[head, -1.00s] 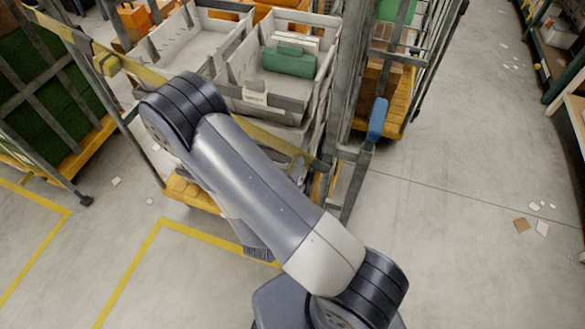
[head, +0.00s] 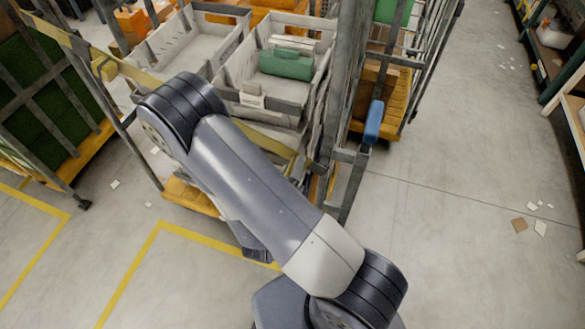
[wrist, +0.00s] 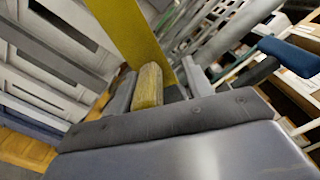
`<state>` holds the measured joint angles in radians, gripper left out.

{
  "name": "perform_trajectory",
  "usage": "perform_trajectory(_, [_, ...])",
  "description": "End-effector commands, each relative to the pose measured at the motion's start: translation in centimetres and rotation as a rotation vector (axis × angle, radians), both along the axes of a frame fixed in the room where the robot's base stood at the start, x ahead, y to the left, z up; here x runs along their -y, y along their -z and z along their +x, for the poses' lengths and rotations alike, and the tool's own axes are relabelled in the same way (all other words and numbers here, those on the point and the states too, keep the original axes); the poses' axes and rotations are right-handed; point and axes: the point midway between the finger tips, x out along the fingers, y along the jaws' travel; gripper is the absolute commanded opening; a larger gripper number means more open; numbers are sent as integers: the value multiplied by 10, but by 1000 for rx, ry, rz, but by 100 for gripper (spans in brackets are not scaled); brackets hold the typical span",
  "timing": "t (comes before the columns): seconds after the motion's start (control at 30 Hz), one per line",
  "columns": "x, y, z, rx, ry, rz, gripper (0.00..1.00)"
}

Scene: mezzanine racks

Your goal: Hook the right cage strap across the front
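The yellow strap (head: 125,72) runs from the upper left across the front of the cage, passes behind my arm and shows again right of it (head: 268,141). In the wrist view the strap (wrist: 130,32) rises from my gripper (wrist: 158,88). A worn yellow end piece (wrist: 149,87) sits between the grey fingers, which look closed on it. In the head view my forearm hides most of my gripper. The cage's right post (head: 345,90) stands just right of the strap's visible end. A blue handle (head: 374,122) is on a bracket beside this post; it also shows in the wrist view (wrist: 290,55).
Grey crates (head: 233,75) fill the cage, one with a green case (head: 287,62). Another cage (head: 45,120) with green contents stands at the left. A shelf (head: 570,115) stands at the far right. The floor between cage and shelf is mostly clear, with paper scraps.

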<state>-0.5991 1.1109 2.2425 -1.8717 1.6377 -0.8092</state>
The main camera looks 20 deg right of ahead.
Motion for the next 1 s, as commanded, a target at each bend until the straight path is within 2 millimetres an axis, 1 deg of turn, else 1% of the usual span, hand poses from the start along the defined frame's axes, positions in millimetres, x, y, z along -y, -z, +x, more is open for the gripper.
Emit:
perform_trajectory(0.3, [0, 1, 0, -2, -2, 0, 46])
perform_trajectory(0.47, [-5, 2, -5, -4, -4, 0, 46])
perform_trajectory(1.0, [-43, 2, -52, -1, -8, 0, 46])
